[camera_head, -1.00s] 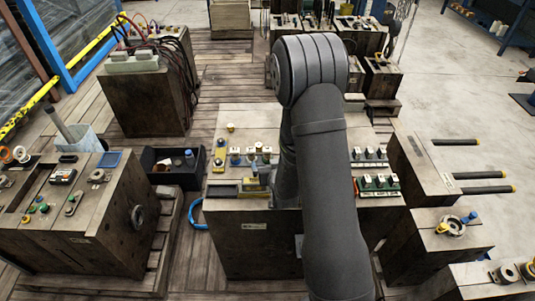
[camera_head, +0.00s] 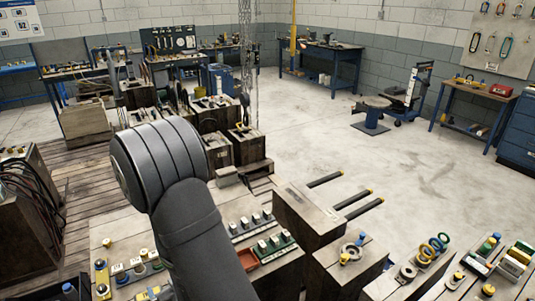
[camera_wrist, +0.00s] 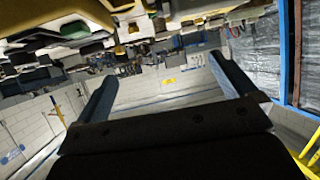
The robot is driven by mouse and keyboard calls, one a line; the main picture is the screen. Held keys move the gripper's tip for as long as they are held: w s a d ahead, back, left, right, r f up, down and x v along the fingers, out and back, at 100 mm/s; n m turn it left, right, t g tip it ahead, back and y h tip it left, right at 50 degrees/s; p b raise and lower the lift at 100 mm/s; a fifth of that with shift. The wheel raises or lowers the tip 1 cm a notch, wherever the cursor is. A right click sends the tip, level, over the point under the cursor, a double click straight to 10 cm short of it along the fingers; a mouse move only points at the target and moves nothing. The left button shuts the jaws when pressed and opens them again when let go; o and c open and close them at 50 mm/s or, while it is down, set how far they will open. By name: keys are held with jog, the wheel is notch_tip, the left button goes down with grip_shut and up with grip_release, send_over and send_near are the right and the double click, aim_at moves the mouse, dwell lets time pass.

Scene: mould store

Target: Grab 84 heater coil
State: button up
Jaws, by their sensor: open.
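My gripper (camera_wrist: 166,70) shows in the wrist view with its two fingers wide apart and nothing between them. The wrist view looks tilted across the room, towards a pale wall. In the head view my arm covers part of the middle block, and the gripper itself is hidden. I cannot make out which thing is the 84 heater coil, as no number is readable. Ring-shaped parts are in view: a grey ring (camera_head: 349,249) with a yellow piece beside it on one block, and several coloured rings (camera_head: 428,252) standing on the block to its right.
The middle block holds a green-based row of parts (camera_head: 274,248), a red tray (camera_head: 248,260) and small knobs at left. Black bars with yellow ends (camera_head: 358,199) stick out from a block behind. Open floor (camera_head: 400,155) lies beyond. Blue-legged benches (camera_head: 320,60) line the far wall.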

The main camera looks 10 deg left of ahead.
dwell(0.4)
jog(key=c, duration=1.3)
